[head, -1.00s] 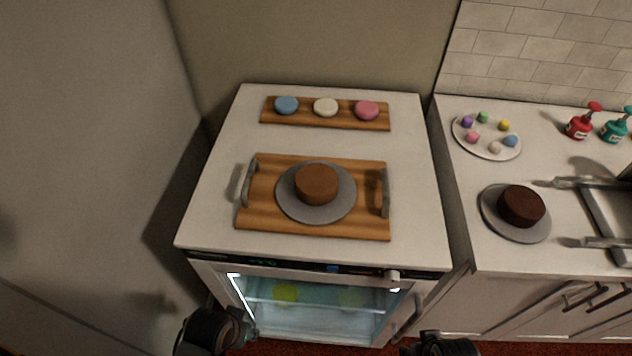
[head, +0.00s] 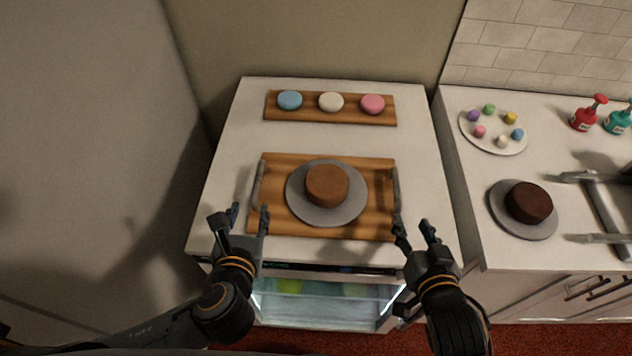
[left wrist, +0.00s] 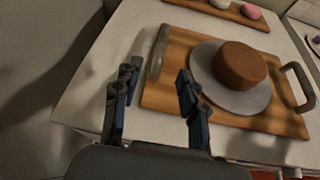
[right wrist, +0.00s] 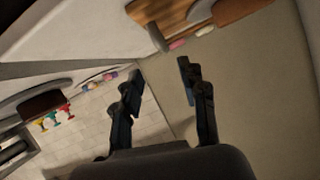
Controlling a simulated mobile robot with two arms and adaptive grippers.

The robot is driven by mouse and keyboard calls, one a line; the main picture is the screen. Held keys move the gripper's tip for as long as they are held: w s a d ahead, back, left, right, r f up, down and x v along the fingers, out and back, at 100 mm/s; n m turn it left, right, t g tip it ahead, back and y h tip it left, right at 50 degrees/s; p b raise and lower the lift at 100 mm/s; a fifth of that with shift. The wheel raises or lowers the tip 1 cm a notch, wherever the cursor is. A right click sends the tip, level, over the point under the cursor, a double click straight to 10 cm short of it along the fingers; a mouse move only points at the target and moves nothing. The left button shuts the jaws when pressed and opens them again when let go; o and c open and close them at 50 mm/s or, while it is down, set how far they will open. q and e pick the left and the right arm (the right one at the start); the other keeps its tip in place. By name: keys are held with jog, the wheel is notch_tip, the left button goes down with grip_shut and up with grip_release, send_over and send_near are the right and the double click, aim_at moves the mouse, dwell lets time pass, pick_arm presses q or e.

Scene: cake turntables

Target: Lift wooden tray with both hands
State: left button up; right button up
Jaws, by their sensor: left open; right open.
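The wooden tray (head: 275,222) lies flat on the white counter. A grey plate with a brown cake (head: 327,184) sits on it. The tray has a grey left handle (head: 258,184) and a grey right handle (head: 396,189). My left gripper (head: 249,216) is open and empty, in front of the left handle. In the left wrist view the left handle (left wrist: 159,52) shows beyond its fingers, apart from them. My right gripper (head: 413,232) is open and empty, in front of the right handle. The right wrist view shows part of the tray's wood (right wrist: 168,18) at the top.
A small wooden board (head: 350,117) with three coloured round pieces lies behind the tray. The right counter holds a plate of coloured pieces (head: 493,147), a dark cake (head: 528,201) and bottles (head: 588,113). A lit glass-fronted appliance (head: 325,305) is below the tray's counter. A wall (head: 90,130) stands left.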

aim_at(399, 192)
pick_arm(q)
jog(key=shift+w+a+m, duration=0.15)
jog(key=shift+w+m, duration=0.1)
jog(key=shift+m, duration=0.25)
pick_arm(e)
jog(key=shift+w+a+r, duration=0.1)
jog(key=shift+w+a, duration=0.2)
pick_arm(q)
jog(key=shift+r, duration=0.1)
pick_arm(e)
jog(key=shift+r, duration=0.1)
pick_arm(q)
jog(key=shift+s+d+r, duration=0.2)
jog(key=shift+s+d, duration=0.15)
jog(key=shift+d, duration=0.1)
pick_arm(e)
jog(key=shift+s+d, duration=0.35)
jog(key=shift+d, duration=0.05)
pick_arm(q)
jog(key=x, duration=1.4)
jog(key=shift+w+a+r, duration=0.1)
jog(key=shift+w, duration=0.05)
pick_arm(e)
jog(key=x, duration=1.4)
jog(key=shift+w+a+r, duration=0.1)
jog(key=shift+a+r, duration=0.05)
jog(key=shift+r, duration=0.05)
